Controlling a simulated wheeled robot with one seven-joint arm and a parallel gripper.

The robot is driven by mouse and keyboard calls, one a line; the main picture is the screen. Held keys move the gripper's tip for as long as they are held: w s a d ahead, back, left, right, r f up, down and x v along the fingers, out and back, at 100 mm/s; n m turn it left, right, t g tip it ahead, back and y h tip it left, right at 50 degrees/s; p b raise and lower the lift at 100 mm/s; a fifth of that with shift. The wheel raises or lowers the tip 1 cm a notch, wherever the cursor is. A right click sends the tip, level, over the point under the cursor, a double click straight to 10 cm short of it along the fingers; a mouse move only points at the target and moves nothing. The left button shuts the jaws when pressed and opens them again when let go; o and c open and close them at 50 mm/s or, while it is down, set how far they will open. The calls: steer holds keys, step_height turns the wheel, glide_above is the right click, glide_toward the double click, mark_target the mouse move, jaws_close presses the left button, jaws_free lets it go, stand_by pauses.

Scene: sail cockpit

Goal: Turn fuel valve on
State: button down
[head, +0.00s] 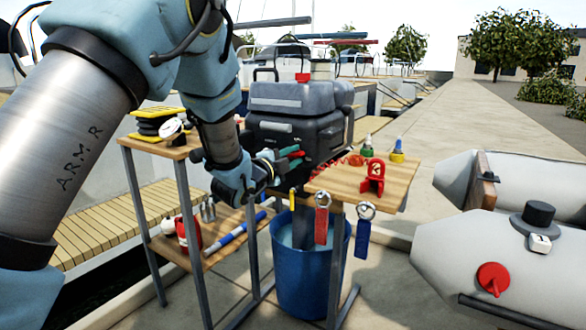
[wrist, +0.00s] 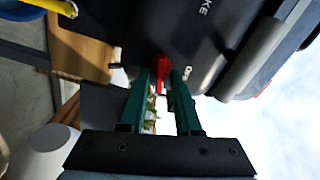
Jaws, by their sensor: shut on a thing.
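The grey outboard motor (head: 295,115) hangs between two wooden-topped tables. A small red lever (wrist: 160,68), which looks like the fuel valve, is on the motor's dark casing. My gripper (head: 288,155) reaches the motor's lower front side from the left. In the wrist view, its two green fingers (wrist: 168,85) are closed on the red lever, one on each side. White lettering is on the casing beside the lever, partly unreadable. The lever's base and exact angle are hard to make out.
A blue bucket (head: 305,270) stands under the motor. The right table (head: 345,180) holds a red clip (head: 373,178) and small bottles, with tags hanging in front. A grey inflatable boat (head: 500,255) with a red knob (head: 493,279) lies at the right.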

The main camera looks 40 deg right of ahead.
steer(key=shift+f+m+b, duration=0.25)
steer(key=shift+m+b, duration=1)
steer(key=shift+m, duration=0.15)
steer(key=shift+r, duration=0.1)
steer(key=c, duration=0.9)
jaws_free()
steer(key=v, duration=1.1)
